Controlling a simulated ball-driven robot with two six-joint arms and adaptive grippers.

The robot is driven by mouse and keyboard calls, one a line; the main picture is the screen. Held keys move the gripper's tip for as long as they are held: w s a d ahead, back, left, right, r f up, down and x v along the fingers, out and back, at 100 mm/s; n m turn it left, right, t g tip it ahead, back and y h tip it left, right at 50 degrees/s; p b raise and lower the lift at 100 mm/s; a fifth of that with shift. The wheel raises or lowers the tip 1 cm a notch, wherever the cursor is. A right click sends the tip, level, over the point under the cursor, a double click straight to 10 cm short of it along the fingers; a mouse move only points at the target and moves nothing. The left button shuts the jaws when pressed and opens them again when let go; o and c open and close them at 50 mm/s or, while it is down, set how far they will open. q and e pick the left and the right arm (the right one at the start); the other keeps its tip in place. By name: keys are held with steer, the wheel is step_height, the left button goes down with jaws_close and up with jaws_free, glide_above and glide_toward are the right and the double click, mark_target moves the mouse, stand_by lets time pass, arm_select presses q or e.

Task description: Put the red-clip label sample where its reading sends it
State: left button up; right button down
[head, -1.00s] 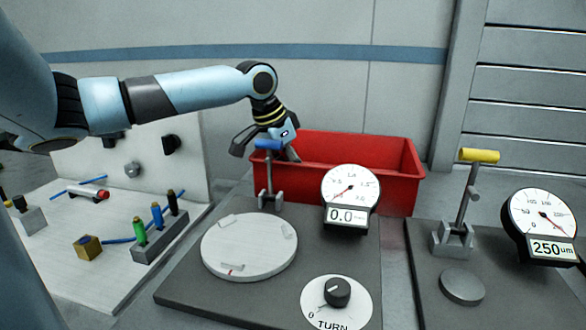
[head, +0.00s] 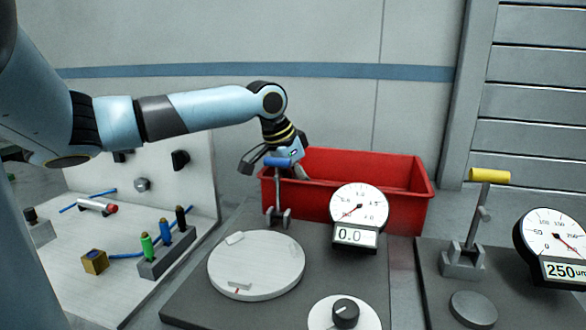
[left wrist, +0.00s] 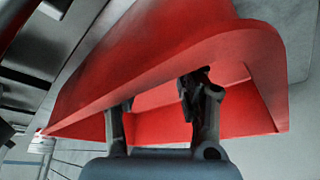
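I cannot make out a label sample with a red clip for certain in either view. A small red mark (head: 237,291) shows at the near edge of the white round plate (head: 255,262). My left gripper (head: 273,166) is behind the blue-handled lever (head: 278,190), at the left end of the red bin (head: 385,205). In the left wrist view its two fingers (left wrist: 160,115) are spread, with the red bin (left wrist: 150,60) around and beyond them. I see nothing held between them. My right gripper is not in view.
A gauge (head: 358,205) reads 0.0 beside the round plate, with a knob (head: 345,314) in front. At the right are a yellow-handled lever (head: 489,175) and a gauge (head: 553,235) reading 250 µm. A white board with colored pegs (head: 165,233) is at the left.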

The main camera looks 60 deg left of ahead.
arm_select(q)
steer(key=p+v, duration=1)
steer(key=v, duration=0.2)
steer(key=shift+p, duration=0.35)
steer(key=shift+r, duration=0.15)
